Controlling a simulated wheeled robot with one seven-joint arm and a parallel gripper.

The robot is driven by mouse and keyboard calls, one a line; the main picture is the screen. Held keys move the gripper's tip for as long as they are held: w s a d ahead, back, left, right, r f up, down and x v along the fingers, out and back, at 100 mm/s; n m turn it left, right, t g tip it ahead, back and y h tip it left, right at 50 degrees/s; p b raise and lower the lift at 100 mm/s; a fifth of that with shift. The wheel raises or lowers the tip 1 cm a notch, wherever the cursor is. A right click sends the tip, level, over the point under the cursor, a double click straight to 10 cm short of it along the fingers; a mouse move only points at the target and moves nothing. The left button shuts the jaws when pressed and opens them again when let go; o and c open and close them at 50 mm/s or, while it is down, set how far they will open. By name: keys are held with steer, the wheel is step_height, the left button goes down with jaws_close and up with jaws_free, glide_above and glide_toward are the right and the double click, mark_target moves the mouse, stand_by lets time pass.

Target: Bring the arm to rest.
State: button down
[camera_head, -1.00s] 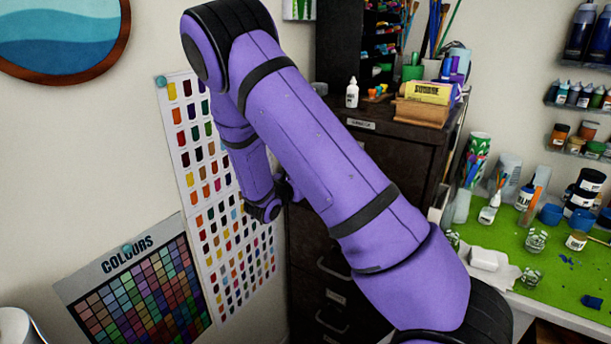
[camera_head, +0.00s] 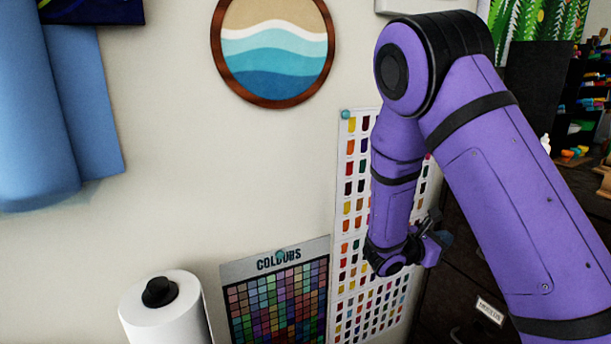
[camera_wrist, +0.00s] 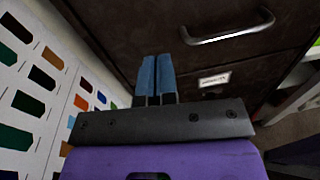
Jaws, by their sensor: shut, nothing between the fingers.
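My purple arm is bent at the elbow in the head view, with the forearm hanging down in front of the wall. My gripper (camera_head: 438,240) hangs at its lower end, partly hidden behind the wrist. In the wrist view my gripper (camera_wrist: 155,75) shows two blue fingers side by side, shut with nothing between them. The fingers point toward the front of a dark drawer cabinet (camera_wrist: 130,30). I cannot tell how far they are from it.
A colour swatch chart (camera_head: 350,220) hangs close beside my forearm, and shows at left in the wrist view. A COLOURS poster (camera_head: 270,300), a white roll (camera_head: 165,315) and a round wave picture (camera_head: 275,45) are further left. A metal drawer handle (camera_wrist: 230,30) sticks out of the cabinet.

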steer(key=s+d+r+m+g+y, duration=0.2)
steer(key=s+r+m+g+y, duration=0.45)
steer(key=s+r+m, duration=0.7)
steer(key=s+a+r+m+t+y, duration=0.3)
steer(key=s+a+r+y, duration=0.1)
steer(key=s, duration=0.4)
steer(key=s+a+r+m+t+y, duration=0.3)
steer(key=s+a+r+m+y, duration=0.1)
steer(key=s, duration=0.4)
steer(key=shift+a+y, duration=0.5)
steer(key=shift+y, duration=0.55)
steer(key=c, duration=1.8)
jaws_free()
steer(key=shift+c, duration=0.2)
